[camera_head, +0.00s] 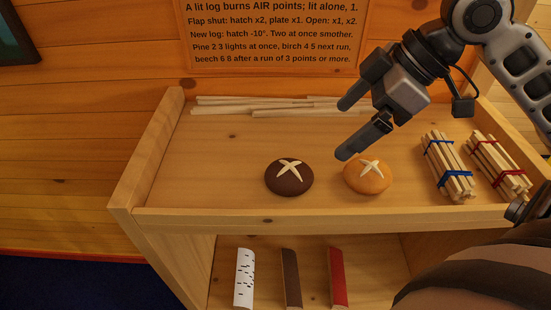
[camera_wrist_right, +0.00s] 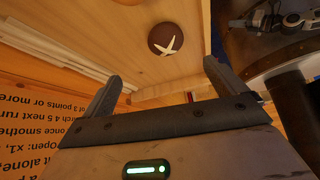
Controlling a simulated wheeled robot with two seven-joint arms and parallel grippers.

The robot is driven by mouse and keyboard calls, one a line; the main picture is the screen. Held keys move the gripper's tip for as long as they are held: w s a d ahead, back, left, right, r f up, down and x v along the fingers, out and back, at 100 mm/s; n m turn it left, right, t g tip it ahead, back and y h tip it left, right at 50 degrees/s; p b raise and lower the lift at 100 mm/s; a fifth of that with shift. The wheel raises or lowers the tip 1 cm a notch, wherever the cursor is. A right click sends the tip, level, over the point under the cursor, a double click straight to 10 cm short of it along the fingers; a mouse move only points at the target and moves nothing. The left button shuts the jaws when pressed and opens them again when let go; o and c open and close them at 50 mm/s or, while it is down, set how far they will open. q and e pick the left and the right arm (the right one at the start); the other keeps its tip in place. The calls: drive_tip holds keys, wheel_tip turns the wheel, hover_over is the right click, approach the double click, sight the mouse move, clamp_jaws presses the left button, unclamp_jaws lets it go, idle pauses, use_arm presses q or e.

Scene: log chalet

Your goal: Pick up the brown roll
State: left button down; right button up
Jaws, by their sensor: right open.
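The dark brown roll (camera_head: 289,177), round with a pale cross cut on top, sits on the wooden shelf top near its front edge. It also shows in the right wrist view (camera_wrist_right: 165,41), beyond the fingertips and between their lines. A lighter golden roll (camera_head: 368,177) with a similar cross sits to its right. My right gripper (camera_head: 343,129) is open and empty, above the shelf and behind the two rolls in the head view, touching neither. Both its fingers show in the right wrist view (camera_wrist_right: 163,72). My left gripper does not show in the head view.
Pale thin sticks (camera_head: 250,106) lie along the back of the shelf top. Stick bundles tied in blue (camera_head: 447,167) and red (camera_head: 499,164) lie right of the rolls. The raised left side wall (camera_head: 150,150) bounds the shelf. White, brown and red logs stand below. The shelf's left part is clear.

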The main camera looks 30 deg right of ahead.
sight(298, 169)
drive_tip(key=x, duration=0.5)
drive_tip(key=s+x, duration=0.1)
drive_tip(key=x, duration=0.2)
drive_tip(key=shift+w+a+f+b, duration=0.1)
drive_tip(key=shift+a+f+b, duration=0.05)
drive_tip(key=shift+b, duration=0.15)
drive_tip(key=shift+w+a+f, duration=0.15)
drive_tip(key=shift+w+f, duration=0.05)
drive_tip(key=shift+f, duration=0.15)
drive_tip(key=shift+b+x, duration=0.85)
drive_tip(key=shift+x, duration=0.05)
drive_tip(key=shift+a+f+b, duration=0.4)
drive_tip(key=shift+a+b, duration=0.05)
drive_tip(key=shift+b, duration=0.05)
drive_tip(key=shift+b+x, duration=0.45)
drive_tip(key=shift+x, duration=0.5)
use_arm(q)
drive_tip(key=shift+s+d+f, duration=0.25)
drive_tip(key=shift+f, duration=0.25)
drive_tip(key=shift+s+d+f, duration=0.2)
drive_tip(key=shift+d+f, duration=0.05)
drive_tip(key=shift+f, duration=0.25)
use_arm(e)
drive_tip(key=shift+w+a+r, duration=0.1)
drive_tip(key=c, duration=1.1)
